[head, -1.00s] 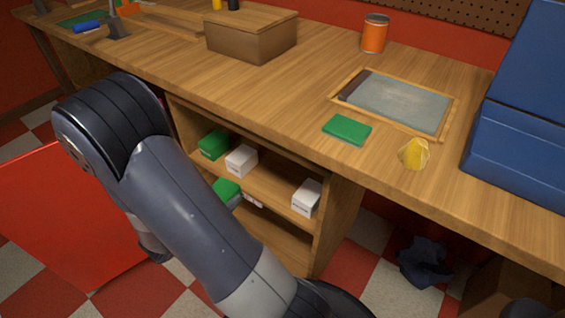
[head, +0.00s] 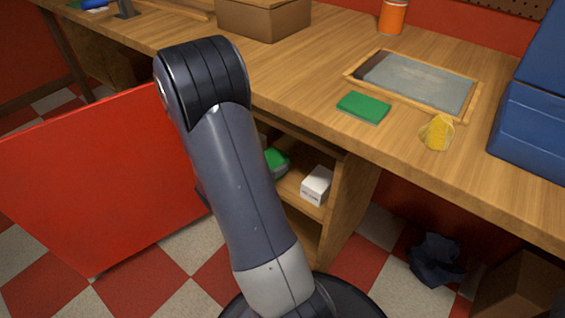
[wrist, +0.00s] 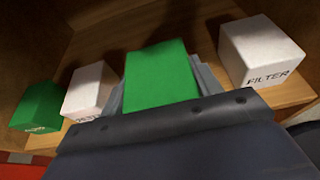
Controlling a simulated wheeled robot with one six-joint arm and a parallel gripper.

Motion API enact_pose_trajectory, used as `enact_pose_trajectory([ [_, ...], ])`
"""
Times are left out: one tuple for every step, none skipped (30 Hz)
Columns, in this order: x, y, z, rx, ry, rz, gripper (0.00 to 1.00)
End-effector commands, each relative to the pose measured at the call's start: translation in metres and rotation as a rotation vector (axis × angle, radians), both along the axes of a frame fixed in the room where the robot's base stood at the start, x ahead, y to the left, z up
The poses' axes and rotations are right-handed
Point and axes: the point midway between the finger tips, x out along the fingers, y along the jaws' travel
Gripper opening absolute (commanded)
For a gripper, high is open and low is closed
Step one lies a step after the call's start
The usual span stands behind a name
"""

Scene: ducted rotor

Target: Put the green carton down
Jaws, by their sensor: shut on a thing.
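The green carton (wrist: 158,75) is held between the two grey fingers of my gripper (wrist: 160,88) in the wrist view. It is inside the shelf unit, between a white box (wrist: 88,90) on its left and a white box marked FILTER (wrist: 262,50) on its right. I cannot tell whether its underside touches the shelf board (wrist: 125,30). In the head view only part of the held carton (head: 277,160) shows beside my arm, left of the white FILTER box (head: 316,185). My gripper is mostly hidden there.
Another green carton (wrist: 36,105) stands at the far left of the shelf. The cabinet's side panel (head: 348,200) and the workbench top (head: 310,75) bound the space. A red panel (head: 100,175) stands open at left. A green pad (head: 363,107) lies on the bench.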

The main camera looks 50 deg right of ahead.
Motion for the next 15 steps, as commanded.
enact_pose_trajectory([
  [0.001,-0.012,-0.001,-0.002,-0.004,-0.007,0.32],
  [0.001,-0.018,-0.001,-0.002,-0.003,-0.006,0.32],
  [0.001,-0.024,-0.001,-0.002,-0.003,-0.005,0.32],
  [0.002,-0.029,-0.001,-0.003,-0.003,-0.004,0.32],
  [0.003,-0.032,-0.001,-0.002,-0.003,-0.004,0.32],
  [0.003,-0.036,-0.001,-0.001,-0.003,-0.003,0.32],
  [0.004,-0.039,0.0,-0.001,-0.003,-0.002,0.32],
  [0.004,-0.04,0.0,-0.001,-0.002,-0.001,0.32],
  [0.004,-0.042,0.0,-0.001,-0.001,0.0,0.32],
  [0.004,-0.043,0.0,-0.001,-0.001,0.0,0.32],
  [0.004,-0.045,0.0,-0.001,-0.001,0.0,0.32],
  [0.004,-0.047,0.0,-0.001,-0.002,-0.002,0.32],
  [0.004,-0.05,0.0,-0.002,-0.002,-0.002,0.32],
  [0.004,-0.053,0.0,-0.002,-0.002,-0.003,0.32],
  [0.005,-0.054,-0.009,0.0,0.001,0.0,0.32],
])
